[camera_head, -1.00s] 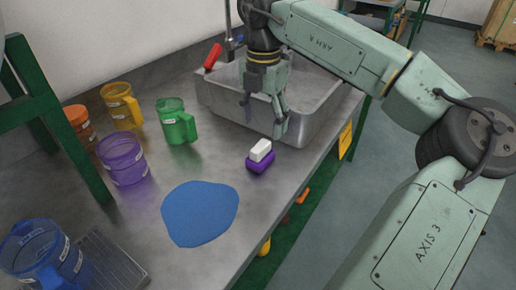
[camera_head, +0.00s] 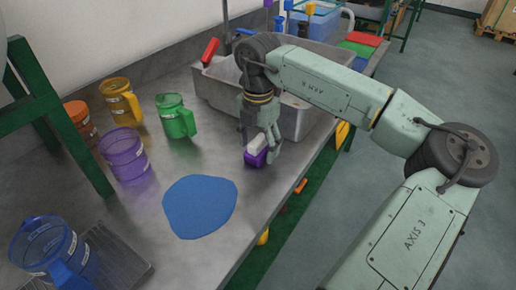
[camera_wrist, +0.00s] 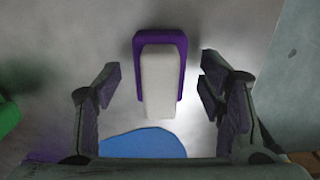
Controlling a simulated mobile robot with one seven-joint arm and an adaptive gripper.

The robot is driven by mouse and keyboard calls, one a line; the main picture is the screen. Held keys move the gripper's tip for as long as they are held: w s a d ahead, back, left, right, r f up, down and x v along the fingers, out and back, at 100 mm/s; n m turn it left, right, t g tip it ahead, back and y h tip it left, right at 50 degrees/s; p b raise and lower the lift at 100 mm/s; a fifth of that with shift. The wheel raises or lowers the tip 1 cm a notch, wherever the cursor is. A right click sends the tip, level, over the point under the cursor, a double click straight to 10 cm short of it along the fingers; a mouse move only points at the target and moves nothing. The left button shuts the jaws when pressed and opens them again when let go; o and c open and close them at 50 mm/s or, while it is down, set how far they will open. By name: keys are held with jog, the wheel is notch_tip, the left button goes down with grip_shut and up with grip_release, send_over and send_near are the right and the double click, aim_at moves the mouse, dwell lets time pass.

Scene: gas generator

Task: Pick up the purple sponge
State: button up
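The purple sponge (camera_head: 255,159) has a purple base and a white block on top. It rests on the metal counter near its front edge, between the blue patch and the sink. In the wrist view the sponge (camera_wrist: 160,50) lies between the two fingers, purple rim around the white block. My gripper (camera_head: 262,150) is low over the sponge, its fingers on either side. In the wrist view my gripper (camera_wrist: 160,88) is open, with a visible gap between each finger and the sponge.
A blue flat patch (camera_head: 200,207) lies on the counter left of the sponge. A metal sink (camera_head: 305,118) stands just behind my gripper. Purple (camera_head: 125,155), green (camera_head: 176,117), yellow (camera_head: 120,101), orange (camera_head: 80,117) and blue (camera_head: 45,250) jugs stand to the left.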

aim_at(260, 141)
jog(key=c, duration=1.1)
jog(key=shift+r, duration=0.1)
jog(key=shift+r+b, duration=0.4)
jog(key=shift+r, duration=0.2)
jog(key=shift+s+d+r+b, duration=0.1)
jog(key=shift+r+b, duration=0.2)
jog(key=shift+r, duration=0.2)
jog(key=shift+s+d+r+b, duration=0.1)
jog(key=shift+r+b, duration=0.15)
jog(key=shift+r, duration=0.25)
jog(key=s+d+b, duration=0.1)
jog(key=s+d, duration=0.2)
jog(key=s, duration=0.1)
jog(key=s+d+r+b, duration=0.1)
jog(key=s+d, duration=0.1)
jog(key=s, duration=0.2)
jog(key=s+d+b, duration=0.2)
jog(key=s+d, duration=0.1)
jog(key=s, duration=0.1)
jog(key=shift+s+d+r, duration=0.3)
jog(key=shift+s+d, duration=0.05)
jog(key=shift+s, duration=0.05)
